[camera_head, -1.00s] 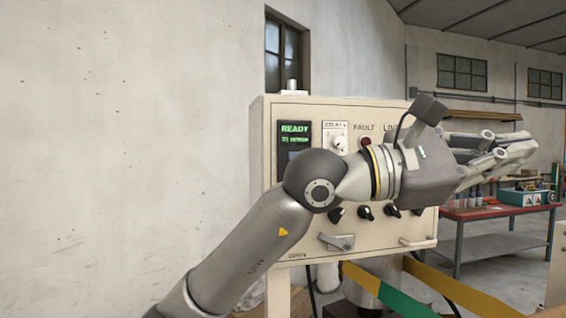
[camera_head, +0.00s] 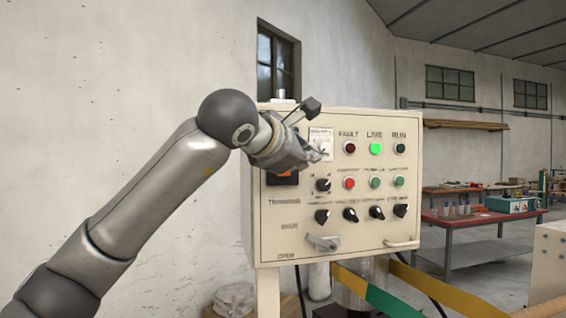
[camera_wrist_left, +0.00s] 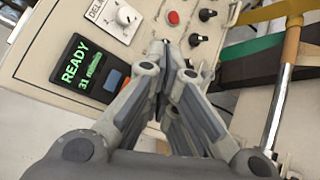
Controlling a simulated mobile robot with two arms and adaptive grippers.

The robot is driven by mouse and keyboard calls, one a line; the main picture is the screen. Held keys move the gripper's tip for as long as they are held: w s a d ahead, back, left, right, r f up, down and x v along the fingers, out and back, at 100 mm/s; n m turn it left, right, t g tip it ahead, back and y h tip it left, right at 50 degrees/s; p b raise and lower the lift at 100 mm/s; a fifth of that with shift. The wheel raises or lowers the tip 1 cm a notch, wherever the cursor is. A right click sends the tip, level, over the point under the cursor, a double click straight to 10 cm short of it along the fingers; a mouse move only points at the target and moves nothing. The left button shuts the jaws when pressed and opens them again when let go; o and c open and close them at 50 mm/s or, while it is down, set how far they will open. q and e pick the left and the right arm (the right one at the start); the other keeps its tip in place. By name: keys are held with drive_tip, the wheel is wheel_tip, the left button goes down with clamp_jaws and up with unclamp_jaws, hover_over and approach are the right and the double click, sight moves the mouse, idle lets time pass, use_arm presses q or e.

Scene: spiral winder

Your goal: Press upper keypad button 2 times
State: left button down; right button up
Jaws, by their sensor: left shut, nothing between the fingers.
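The cream control panel (camera_head: 390,215) carries a dark keypad unit (camera_head: 276,177), mostly hidden behind my left gripper in the head view. In the left wrist view the keypad unit (camera_wrist_left: 88,55) shows green READY text, with a blue button (camera_wrist_left: 112,80) beside the text and an orange patch near it. My left gripper (camera_head: 318,153) is shut and empty. It is in front of the upper left of the panel, its tips near the white dial plate. In the wrist view its fingertips (camera_wrist_left: 160,48) point past the keypad unit; contact cannot be told. My right gripper is not in view.
The panel also has several black knobs (camera_head: 350,214), a red button (camera_head: 349,183), a lit green lamp (camera_head: 376,148) and a lever (camera_head: 322,243). A red workbench (camera_head: 470,218) stands at the right. Yellow and green bands run below the panel.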

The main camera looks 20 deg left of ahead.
use_arm(q)
drive_tip(key=shift+w, duration=0.1)
drive_tip(key=w+a+p, duration=0.4)
drive_tip(key=w+p, duration=0.1)
drive_tip(key=w, duration=0.2)
drive_tip(key=shift+a, duration=0.4)
idle(1.1)
drive_tip(key=shift+w, duration=0.15)
drive_tip(key=shift+w+a, duration=0.25)
